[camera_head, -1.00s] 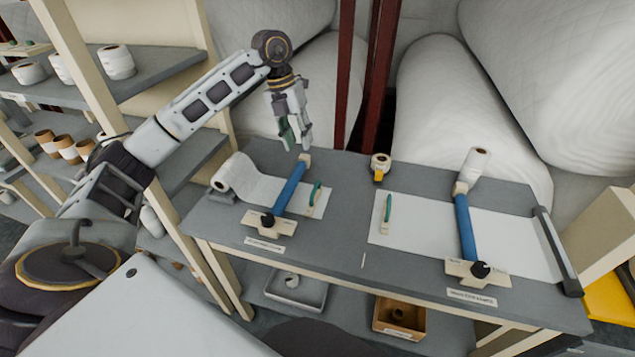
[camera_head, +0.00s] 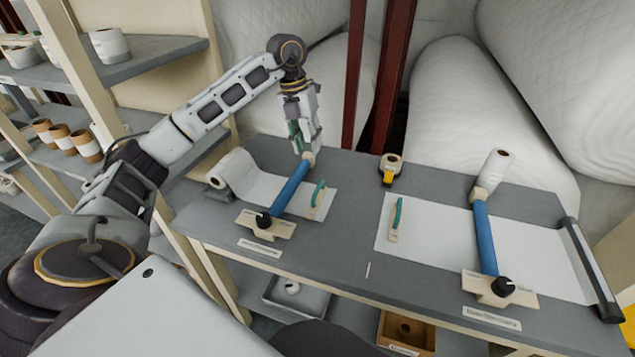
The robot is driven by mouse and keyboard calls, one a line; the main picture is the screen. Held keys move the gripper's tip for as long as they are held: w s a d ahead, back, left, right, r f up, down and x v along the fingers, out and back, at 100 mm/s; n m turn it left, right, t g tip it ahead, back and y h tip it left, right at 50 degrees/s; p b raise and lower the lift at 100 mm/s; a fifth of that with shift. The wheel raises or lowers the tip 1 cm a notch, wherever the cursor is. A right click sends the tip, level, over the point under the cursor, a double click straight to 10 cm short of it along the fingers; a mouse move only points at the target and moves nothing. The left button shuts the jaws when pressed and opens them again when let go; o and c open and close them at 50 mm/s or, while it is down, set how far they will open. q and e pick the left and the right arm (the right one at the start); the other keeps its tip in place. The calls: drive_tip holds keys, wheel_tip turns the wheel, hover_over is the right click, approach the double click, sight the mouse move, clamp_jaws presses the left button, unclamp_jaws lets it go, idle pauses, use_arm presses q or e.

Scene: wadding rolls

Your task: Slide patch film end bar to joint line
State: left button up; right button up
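A white film runs from a roll (camera_head: 236,172) at the left of the grey table, under a blue bar (camera_head: 291,188), to a pale end bar with a green handle (camera_head: 318,194). A second white film (camera_head: 437,232) lies at the right under another blue bar (camera_head: 485,238); its pale end bar with a green handle (camera_head: 395,220) is at its left edge. A short pale line (camera_head: 368,269) marks the table front between the films. My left gripper (camera_head: 306,150) points down near the left blue bar's far end, its fingers apart and empty. My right gripper is not in view.
A tape dispenser (camera_head: 389,169) stands at the table's back. Black knobs sit on pale blocks at the blue bars' near ends. A dark rail (camera_head: 592,270) lies at the right edge. Shelves with rolls stand left; large white rolls stand behind.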

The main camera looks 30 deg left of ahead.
use_arm(q)
approach(318, 186)
drive_tip(key=f, duration=0.3)
drive_tip(key=d+f, duration=0.1)
drive_tip(key=f, duration=0.2)
drive_tip(key=shift+w+d, duration=0.1)
drive_tip(key=shift+w, duration=0.05)
drive_tip(key=shift+d+f+p, duration=0.1)
drive_tip(key=shift+f+p, duration=0.2)
drive_tip(key=shift+f, duration=0.6)
drive_tip(key=shift+d+f, duration=0.1)
drive_tip(key=shift+f, duration=0.05)
drive_tip(key=shift+c, duration=0.6)
drive_tip(key=c, duration=0.5)
clamp_jaws()
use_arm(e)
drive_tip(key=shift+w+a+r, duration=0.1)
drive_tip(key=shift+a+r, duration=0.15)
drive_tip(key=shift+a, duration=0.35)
